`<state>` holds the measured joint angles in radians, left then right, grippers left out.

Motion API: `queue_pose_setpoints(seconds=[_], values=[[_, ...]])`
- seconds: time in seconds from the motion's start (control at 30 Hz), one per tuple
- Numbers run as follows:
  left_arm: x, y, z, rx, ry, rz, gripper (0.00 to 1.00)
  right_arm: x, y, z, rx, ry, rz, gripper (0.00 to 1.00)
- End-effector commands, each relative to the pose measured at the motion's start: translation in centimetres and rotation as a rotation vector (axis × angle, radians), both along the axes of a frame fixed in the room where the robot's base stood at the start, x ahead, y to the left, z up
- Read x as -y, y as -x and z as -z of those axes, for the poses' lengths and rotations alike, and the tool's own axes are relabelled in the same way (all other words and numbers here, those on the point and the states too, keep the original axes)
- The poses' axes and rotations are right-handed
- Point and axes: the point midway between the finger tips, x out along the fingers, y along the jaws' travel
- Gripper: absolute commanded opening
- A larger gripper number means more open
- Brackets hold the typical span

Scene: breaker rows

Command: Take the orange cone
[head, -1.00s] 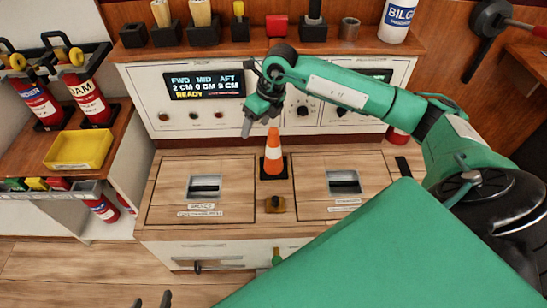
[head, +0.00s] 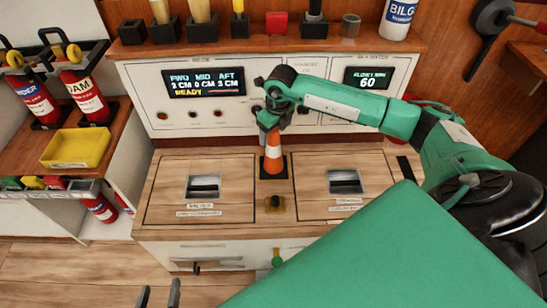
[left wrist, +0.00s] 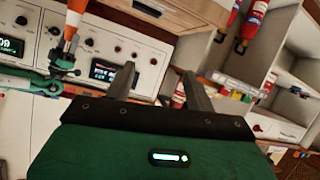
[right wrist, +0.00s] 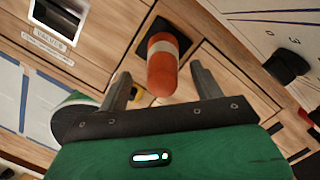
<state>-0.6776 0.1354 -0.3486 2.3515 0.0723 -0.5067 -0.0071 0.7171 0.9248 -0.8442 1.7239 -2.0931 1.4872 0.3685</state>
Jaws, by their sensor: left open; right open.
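The orange cone (head: 273,158) with a white band stands upright on its dark square base on the wooden cabinet top, between two hatches. My right gripper (head: 267,125) is above the cone, pointing down. In the right wrist view the cone (right wrist: 162,72) shows just beyond and between the open fingers of my right gripper (right wrist: 160,88), which do not grip it. My left gripper (head: 159,295) is low at the bottom edge of the head view, well away from the cone. In the left wrist view, the left gripper (left wrist: 158,85) is open and empty.
Hatches with recessed handles lie at left (head: 203,187) and right (head: 344,182). A control panel (head: 228,115) rises behind. A yellow tray (head: 75,149) and fire extinguishers (head: 82,93) stand at left.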

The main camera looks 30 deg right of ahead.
Motion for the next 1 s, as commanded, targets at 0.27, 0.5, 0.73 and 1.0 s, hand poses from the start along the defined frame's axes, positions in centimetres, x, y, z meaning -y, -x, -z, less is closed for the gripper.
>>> queue_pose_setpoints(seconds=[0.27,0.5,0.73,1.0], values=[[1.0,0.1,-0.2,0.071,0.050,0.002,0.55,0.2,-0.4,3.3,0.000,-0.001,0.001,0.67],[1.0,0.1,-0.3,0.076,0.052,0.002,0.55,0.2,-0.4,3.4,0.000,0.000,0.000,0.65],[1.0,0.0,-0.3,0.075,0.052,0.001,0.55,0.2,-0.4,3.4,0.000,0.000,0.000,0.20],[1.0,0.0,-0.3,0.075,0.052,0.001,0.55,0.2,-0.5,3.3,0.002,0.000,0.000,0.00]])
